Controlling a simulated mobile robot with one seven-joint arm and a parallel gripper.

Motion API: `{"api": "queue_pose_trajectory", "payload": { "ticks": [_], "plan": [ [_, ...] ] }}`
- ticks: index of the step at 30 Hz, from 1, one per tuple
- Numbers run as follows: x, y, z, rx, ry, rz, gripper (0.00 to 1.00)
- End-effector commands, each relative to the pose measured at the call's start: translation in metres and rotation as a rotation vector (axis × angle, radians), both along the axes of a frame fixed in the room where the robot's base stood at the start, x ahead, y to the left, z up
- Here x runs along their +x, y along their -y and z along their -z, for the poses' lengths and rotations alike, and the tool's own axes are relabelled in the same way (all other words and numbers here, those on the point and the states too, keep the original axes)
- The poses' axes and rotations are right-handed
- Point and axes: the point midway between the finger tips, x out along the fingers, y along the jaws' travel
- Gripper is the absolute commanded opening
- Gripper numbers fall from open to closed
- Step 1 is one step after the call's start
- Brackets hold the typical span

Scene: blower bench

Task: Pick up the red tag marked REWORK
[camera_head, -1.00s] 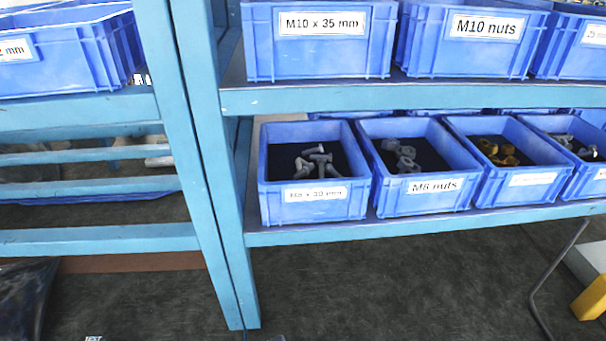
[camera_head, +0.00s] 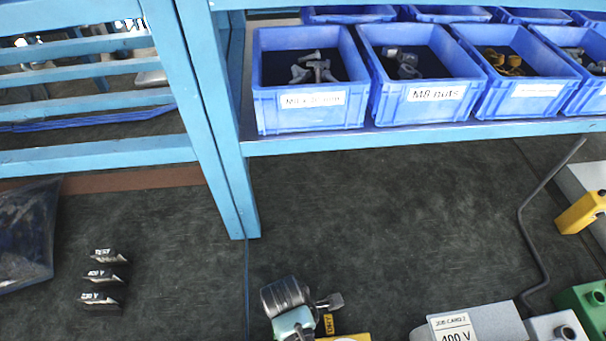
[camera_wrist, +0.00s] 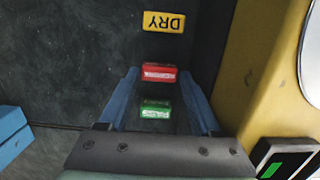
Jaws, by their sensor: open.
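In the wrist view, a red tag (camera_wrist: 159,73) with a white label, its small upside-down lettering too blurred to read, lies on the dark bench top. My gripper (camera_wrist: 160,76) is open, with one blue finger at each side of the picture of the tag. Nothing is held, and I cannot tell the height of the fingertips above the tag. A green tag (camera_wrist: 155,112) lies nearer the palm, between the fingers in the picture. The red tag is not visible in the head view.
A yellow body (camera_wrist: 262,75) stands close to the right finger. Blue bins (camera_head: 312,108) stand on the blue shelf. Black labelled blocks (camera_head: 103,276) lie at left. The middle bench is clear.

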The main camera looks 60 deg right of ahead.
Motion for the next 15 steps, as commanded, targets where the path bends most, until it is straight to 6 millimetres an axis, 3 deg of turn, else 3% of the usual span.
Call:
{"api": "queue_pose_trajectory", "payload": {
  "ticks": [4, 12, 15],
  "plan": [
    [-0.001, 0.001, 0.017, 0.000, 0.000, 0.000, 0.65],
    [-0.001, 0.002, 0.019, -0.002, 0.001, 0.000, 0.65],
    [-0.001, 0.002, 0.019, -0.002, 0.001, 0.000, 0.51]
  ]
}}
